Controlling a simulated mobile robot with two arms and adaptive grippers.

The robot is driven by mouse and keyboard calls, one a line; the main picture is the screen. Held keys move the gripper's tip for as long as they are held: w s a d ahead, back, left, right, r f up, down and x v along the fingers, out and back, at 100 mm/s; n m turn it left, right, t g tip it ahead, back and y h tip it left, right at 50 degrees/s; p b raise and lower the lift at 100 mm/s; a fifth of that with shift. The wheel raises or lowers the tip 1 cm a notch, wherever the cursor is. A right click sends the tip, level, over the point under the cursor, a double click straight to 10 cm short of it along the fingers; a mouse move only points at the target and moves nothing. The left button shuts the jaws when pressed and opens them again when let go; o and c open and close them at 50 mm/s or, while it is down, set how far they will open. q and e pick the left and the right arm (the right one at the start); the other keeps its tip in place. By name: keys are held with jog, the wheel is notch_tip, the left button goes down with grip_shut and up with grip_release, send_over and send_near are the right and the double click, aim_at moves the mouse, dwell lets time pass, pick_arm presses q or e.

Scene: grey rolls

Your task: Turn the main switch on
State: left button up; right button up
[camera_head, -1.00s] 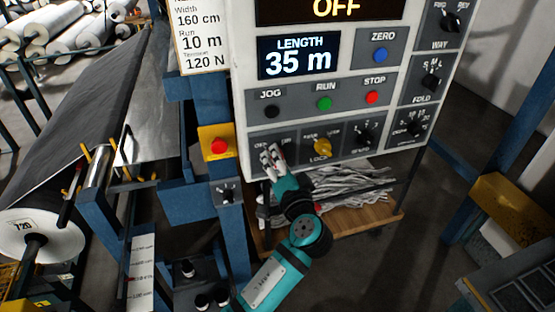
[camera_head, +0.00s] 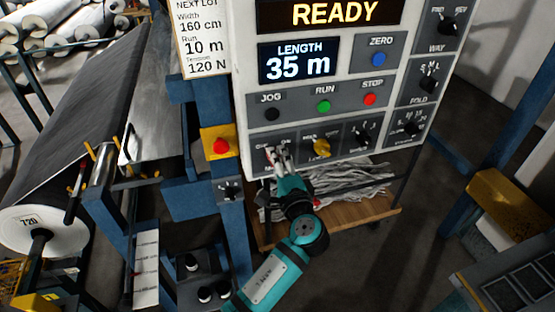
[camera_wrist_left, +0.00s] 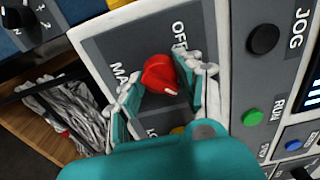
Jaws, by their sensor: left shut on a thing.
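The main switch (camera_wrist_left: 160,74) is a red knob with a white mark on a dark grey plate, seen in the left wrist view beside "OFF" and partly hidden "MAIN" lettering. My left gripper (camera_wrist_left: 158,82) has a finger on each side of the knob and is shut on it. In the head view my left gripper (camera_head: 277,157) is at the lower left of the control panel (camera_head: 240,75) and hides most of the knob. The upper display (camera_head: 332,12) reads "READY". My right gripper is not in view.
A yellow knob (camera_head: 321,147) sits just right of my gripper. Jog, run and stop buttons are above it. A red emergency button (camera_head: 221,146) on a yellow box is to the left.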

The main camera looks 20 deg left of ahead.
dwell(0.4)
pick_arm(q)
jog(key=o, duration=1.2)
jog(key=shift+d, duration=0.1)
jog(key=shift+c, duration=0.2)
jog(key=v, duration=0.7)
jog(key=shift+s+d, duration=0.15)
jog(key=shift+s, duration=0.05)
jog(key=shift+f, duration=0.1)
